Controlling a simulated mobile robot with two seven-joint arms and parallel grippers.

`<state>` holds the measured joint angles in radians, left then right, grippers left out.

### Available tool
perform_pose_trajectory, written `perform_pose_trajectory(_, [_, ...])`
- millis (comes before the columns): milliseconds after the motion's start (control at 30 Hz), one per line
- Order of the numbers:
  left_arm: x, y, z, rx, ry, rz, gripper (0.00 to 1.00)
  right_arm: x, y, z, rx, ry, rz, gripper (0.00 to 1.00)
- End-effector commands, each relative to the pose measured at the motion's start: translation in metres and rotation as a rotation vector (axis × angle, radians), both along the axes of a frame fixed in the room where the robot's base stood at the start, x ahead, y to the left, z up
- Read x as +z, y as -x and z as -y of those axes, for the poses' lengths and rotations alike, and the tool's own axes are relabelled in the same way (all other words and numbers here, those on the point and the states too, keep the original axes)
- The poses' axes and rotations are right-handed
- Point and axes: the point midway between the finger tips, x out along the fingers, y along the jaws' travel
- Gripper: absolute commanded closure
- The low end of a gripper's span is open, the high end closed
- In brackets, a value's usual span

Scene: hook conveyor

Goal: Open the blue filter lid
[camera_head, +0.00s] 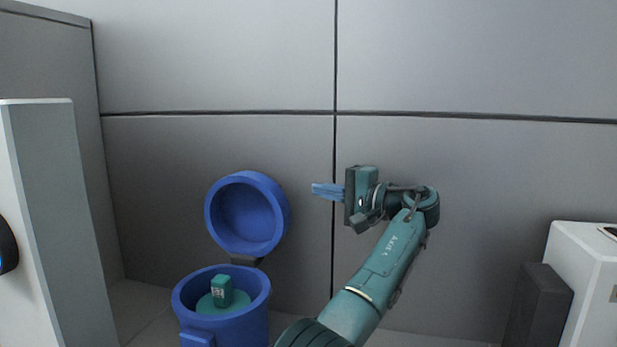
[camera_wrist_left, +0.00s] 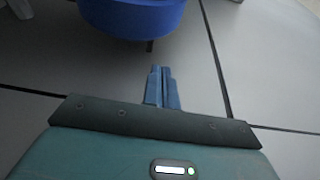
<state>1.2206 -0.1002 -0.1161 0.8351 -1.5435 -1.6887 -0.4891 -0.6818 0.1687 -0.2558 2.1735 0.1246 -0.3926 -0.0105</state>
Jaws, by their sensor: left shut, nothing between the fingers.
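The blue filter lid (camera_head: 246,213) stands raised on its dark hinge (camera_head: 245,261), tilted up behind the round blue filter body (camera_head: 187,311). The body's top is open, and a green handle-like block (camera_head: 221,290) on a green disc shows inside. My left gripper (camera_head: 314,190) is to the right of the lid, pointing left at it, with a gap between. Its blue fingers are shut and empty. In the left wrist view, the fingers (camera_wrist_left: 161,70) are together, and part of the blue lid (camera_wrist_left: 132,15) shows beyond them, apart. My right gripper is not in view.
A grey panelled wall (camera_head: 440,60) stands behind. A tall white unit (camera_head: 55,220) is at the left. A white box (camera_head: 590,285) and a dark block (camera_head: 538,308) stand at the lower right. The space around my left gripper looks free.

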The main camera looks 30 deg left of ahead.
Motion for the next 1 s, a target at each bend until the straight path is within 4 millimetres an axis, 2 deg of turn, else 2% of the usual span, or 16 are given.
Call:
perform_pose_trajectory(167, [0.007,0.002,-0.008,0.018,-0.005,0.001,1.00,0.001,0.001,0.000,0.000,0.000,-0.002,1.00])
perform_pose_trajectory(500, [0.007,0.000,-0.067,0.016,-0.005,0.001,1.00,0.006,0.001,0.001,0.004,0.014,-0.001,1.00])
perform_pose_trajectory(700, [0.006,-0.001,-0.092,0.015,-0.004,0.001,1.00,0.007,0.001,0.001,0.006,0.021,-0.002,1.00])
perform_pose_trajectory(1000, [0.005,-0.001,-0.100,0.013,-0.004,0.001,1.00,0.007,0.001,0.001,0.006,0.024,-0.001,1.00])
